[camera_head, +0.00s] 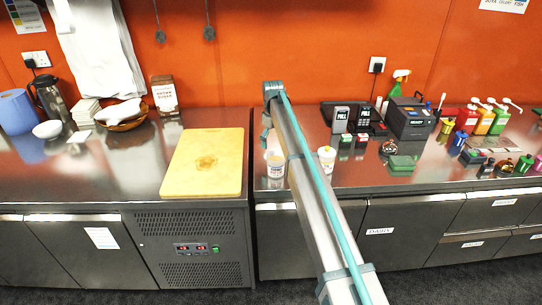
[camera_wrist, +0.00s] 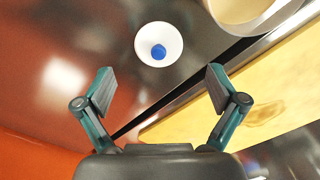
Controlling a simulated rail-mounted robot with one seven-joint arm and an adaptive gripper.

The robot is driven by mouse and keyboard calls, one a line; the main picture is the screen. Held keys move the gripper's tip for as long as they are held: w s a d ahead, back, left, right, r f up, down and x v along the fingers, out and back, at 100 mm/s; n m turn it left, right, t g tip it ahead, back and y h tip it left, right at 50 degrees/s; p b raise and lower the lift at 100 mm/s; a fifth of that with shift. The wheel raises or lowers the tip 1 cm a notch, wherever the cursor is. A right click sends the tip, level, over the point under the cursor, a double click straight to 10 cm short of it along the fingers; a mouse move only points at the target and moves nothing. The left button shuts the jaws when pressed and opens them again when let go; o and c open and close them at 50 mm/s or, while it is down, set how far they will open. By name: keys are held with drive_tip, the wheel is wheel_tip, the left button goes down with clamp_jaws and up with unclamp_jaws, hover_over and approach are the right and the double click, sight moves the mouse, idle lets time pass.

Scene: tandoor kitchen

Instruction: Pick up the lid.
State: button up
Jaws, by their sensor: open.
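A small round white lid (camera_wrist: 145,39) with a blue knob (camera_wrist: 158,52) at its centre lies on the steel counter in the wrist view. It sits just beyond the fingertips of my gripper (camera_wrist: 160,80), roughly centred between them. My gripper is open, with nothing between its fingers and a gap to the lid. In the head view my arm reaches over the counter, and only a teal part of my gripper (camera_head: 266,136) shows left of the arm. I cannot make out the lid in the head view; my arm may hide it.
A white tub (camera_head: 275,165) stands left of my arm, and another tub (camera_head: 326,160) stands right of it. A yellow cutting board (camera_head: 205,160) lies on the left counter. In the wrist view a cream-coloured container (camera_wrist: 240,12) is close to the lid at upper right.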

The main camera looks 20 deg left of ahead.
drive_tip(key=shift+w+a+f+p, duration=0.1)
drive_tip(key=shift+f+p, duration=0.45)
drive_tip(key=shift+f, duration=0.95)
drive_tip(key=shift+w+a+f+p, duration=0.1)
drive_tip(key=shift+f+p, duration=0.4)
drive_tip(key=shift+f, duration=1)
drive_tip(key=c, duration=1.8)
